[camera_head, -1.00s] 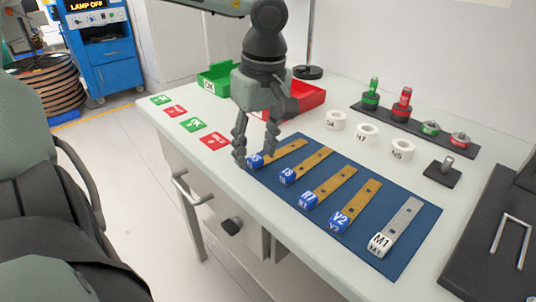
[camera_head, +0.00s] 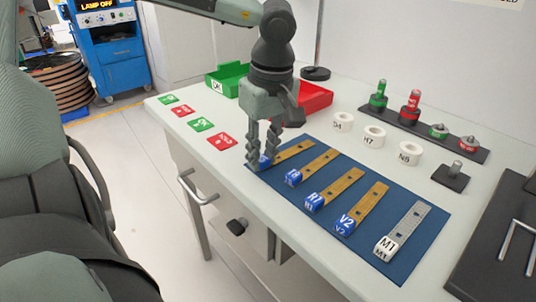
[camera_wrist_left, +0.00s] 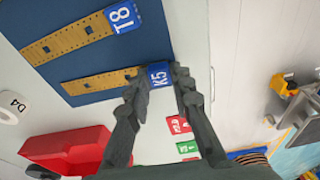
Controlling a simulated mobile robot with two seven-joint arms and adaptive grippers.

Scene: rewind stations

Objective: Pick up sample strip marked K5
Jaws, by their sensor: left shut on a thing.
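In the head view this strip (camera_head: 297,149) is the farthest on the blue mat (camera_head: 408,262). My left gripper (camera_head: 262,161) points down at the mat's far left edge. Its fingers are shut on the blue end block of K5, also seen between the fingertips in the left wrist view (camera_wrist_left: 158,78). The strip still lies at the mat. My right gripper is not in view.
Strips T8 (camera_head: 317,163), R7 (camera_head: 339,184), V2 (camera_head: 368,204) and grey M1 (camera_head: 408,230) lie beside it. A red bin (camera_head: 316,97) and a green bin (camera_head: 226,77) stand behind. White rolls (camera_head: 374,137) and a dark spindle rack (camera_head: 480,149) are at the right.

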